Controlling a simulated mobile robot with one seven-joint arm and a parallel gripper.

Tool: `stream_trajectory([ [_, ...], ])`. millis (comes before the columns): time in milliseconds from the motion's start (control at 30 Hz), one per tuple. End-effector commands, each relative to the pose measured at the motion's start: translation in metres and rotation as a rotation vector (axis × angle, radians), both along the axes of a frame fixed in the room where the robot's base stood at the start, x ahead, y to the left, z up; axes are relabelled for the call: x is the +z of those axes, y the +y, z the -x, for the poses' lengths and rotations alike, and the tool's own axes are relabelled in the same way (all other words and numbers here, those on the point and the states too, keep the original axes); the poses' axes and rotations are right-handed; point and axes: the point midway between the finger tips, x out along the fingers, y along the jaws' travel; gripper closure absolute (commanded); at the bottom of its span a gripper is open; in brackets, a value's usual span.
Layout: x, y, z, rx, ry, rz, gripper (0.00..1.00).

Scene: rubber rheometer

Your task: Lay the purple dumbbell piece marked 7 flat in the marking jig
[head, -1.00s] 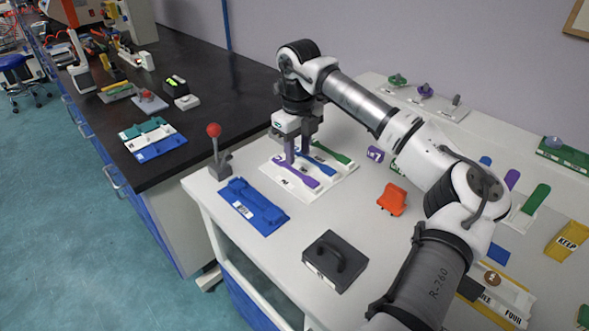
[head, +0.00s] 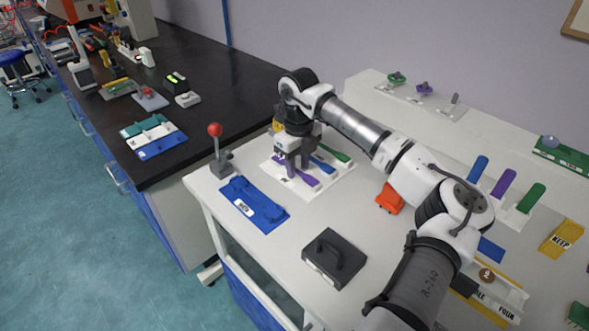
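The purple dumbbell piece (head: 309,182) lies in the front slot of a white tray (head: 288,186), beside a blue piece (head: 326,168) and a green piece (head: 340,156). Its number cannot be read. My gripper (head: 298,172) points down at the middle of the purple piece, and its fingers hide that part. I cannot tell whether the fingers are closed on it or apart around it. A flat blue plate (head: 266,212) with a white label lies left of and in front of the tray; it may be the marking jig, but its label is too small to read.
A red-knobbed lever (head: 215,130) stands behind the blue plate's left end. A dark block with a handle (head: 334,258) is at the front, and an orange item (head: 390,198) lies right of the tray. My arm spans the right side. White bench top is free between these.

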Motion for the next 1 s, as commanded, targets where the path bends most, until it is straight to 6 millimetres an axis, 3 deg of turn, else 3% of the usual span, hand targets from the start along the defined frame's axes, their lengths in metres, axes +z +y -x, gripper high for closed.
stream_trajectory([
  [600,-0.0041,-0.0002,-0.0001,0.0,0.0,0.0,0.65],
  [900,-0.0041,-0.0001,0.0,0.0,0.0,0.0,1.0],
  [1000,-0.0041,-0.0001,-0.0001,0.0,0.0,0.0,1.0],
])
